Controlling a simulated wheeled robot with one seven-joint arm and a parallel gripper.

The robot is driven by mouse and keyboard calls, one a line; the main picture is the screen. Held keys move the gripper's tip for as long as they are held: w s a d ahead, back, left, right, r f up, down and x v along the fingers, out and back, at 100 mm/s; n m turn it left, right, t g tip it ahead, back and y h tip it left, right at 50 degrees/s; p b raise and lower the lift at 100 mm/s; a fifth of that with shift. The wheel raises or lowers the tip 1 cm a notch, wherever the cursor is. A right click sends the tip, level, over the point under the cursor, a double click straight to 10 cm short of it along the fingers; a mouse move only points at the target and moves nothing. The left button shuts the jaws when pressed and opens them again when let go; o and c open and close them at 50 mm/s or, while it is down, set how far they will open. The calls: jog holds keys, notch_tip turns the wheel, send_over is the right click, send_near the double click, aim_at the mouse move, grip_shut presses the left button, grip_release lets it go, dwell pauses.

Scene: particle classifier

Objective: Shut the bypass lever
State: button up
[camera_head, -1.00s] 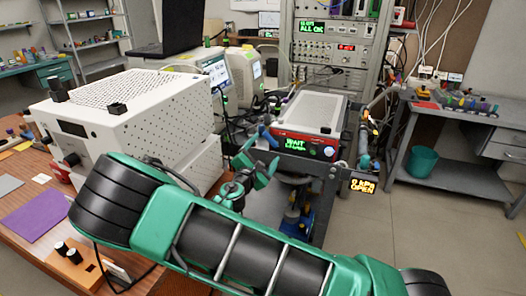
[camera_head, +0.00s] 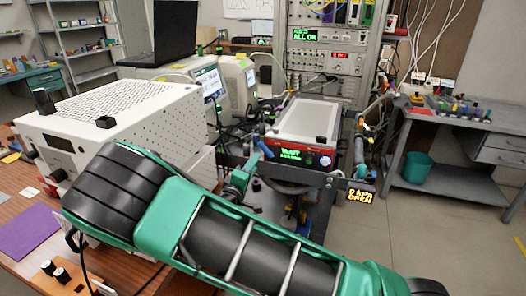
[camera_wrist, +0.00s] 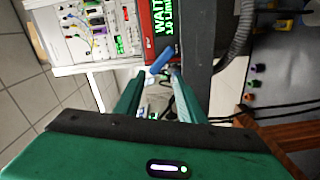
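The blue lever handle, which looks like the bypass lever, (camera_head: 265,148) sits at the left front of the red-fronted device (camera_head: 290,156). In the wrist view the blue handle (camera_wrist: 160,60) lies slanted at the tips of my gripper, roughly between the two green fingers. My gripper (camera_wrist: 159,75) is open, with a clear gap between its fingers. It also shows in the head view (camera_head: 249,163), partly hidden behind my arm. I cannot tell whether a finger touches the handle. A small sign (camera_head: 361,196) reads "OPEN" in yellow.
A white perforated box (camera_head: 130,125) stands left of my arm on the wooden bench (camera_head: 20,262). A grey rail (camera_head: 325,179) runs below the red-fronted device, whose display reads "WAIT". A hose (camera_wrist: 242,35) and cables run close to the right of the gripper.

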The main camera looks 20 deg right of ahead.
aim_at(262, 148)
jog(key=w+d+m, duration=0.1)
jog(key=w+m, duration=0.1)
jog(key=w+d+m, duration=0.2)
jog(key=w, duration=0.1)
jog(key=w+d+m, duration=0.2)
jog(key=w, duration=0.1)
jog(key=shift+d+r, duration=0.1)
jog(key=shift+r, duration=0.15)
dwell(0.4)
